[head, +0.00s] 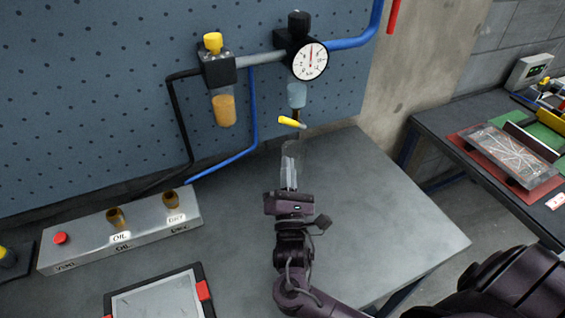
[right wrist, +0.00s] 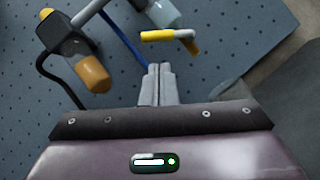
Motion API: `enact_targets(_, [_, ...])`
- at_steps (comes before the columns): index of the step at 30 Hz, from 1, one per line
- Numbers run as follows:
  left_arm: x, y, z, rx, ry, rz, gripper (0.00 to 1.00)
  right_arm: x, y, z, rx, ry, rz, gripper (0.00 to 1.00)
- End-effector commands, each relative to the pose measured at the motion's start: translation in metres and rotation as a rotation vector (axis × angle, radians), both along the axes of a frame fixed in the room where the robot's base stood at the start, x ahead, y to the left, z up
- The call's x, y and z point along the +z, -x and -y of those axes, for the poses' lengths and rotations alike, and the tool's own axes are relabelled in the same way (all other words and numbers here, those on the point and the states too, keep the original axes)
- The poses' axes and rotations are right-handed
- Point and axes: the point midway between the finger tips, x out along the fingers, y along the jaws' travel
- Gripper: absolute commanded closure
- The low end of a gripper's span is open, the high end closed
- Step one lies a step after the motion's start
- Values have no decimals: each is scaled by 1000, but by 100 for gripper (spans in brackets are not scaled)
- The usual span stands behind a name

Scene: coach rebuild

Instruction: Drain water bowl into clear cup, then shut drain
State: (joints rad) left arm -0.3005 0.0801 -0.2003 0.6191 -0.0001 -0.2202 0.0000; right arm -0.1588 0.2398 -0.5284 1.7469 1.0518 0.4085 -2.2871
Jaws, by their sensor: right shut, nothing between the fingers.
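The water bowl (head: 297,95) is a pale blue clear bowl hanging under the pressure gauge; it also shows at the top of the right wrist view (right wrist: 163,12). Below it is the drain with a yellow lever (head: 291,122), lying nearly level and pointing left; the lever also shows in the right wrist view (right wrist: 158,36). A faint transparent shape, seemingly the clear cup (head: 301,151), stands below the drain, partly hidden by my right gripper. My right gripper (head: 289,161) is shut and empty, below the lever and apart from it. My left gripper is out of view.
An amber oil bowl (head: 224,110) hangs left under a yellow-topped unit. A metal block (head: 150,232) with OIL labels and amber cups sits at the bench's left; a framed tablet (head: 160,300) lies in front. The bench (head: 400,215) is clear to the right.

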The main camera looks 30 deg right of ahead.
Motion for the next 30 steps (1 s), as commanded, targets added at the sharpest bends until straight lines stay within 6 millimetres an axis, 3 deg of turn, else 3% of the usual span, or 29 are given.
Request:
enact_targets(3, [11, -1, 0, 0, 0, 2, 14, 16, -20, 9, 0, 2, 4, 100])
enact_targets(12, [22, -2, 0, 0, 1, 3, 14, 32, -54, 24, 4, 0, 0, 100])
enact_targets(30, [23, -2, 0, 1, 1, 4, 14, 35, -64, 26, 4, -15, 3, 100])
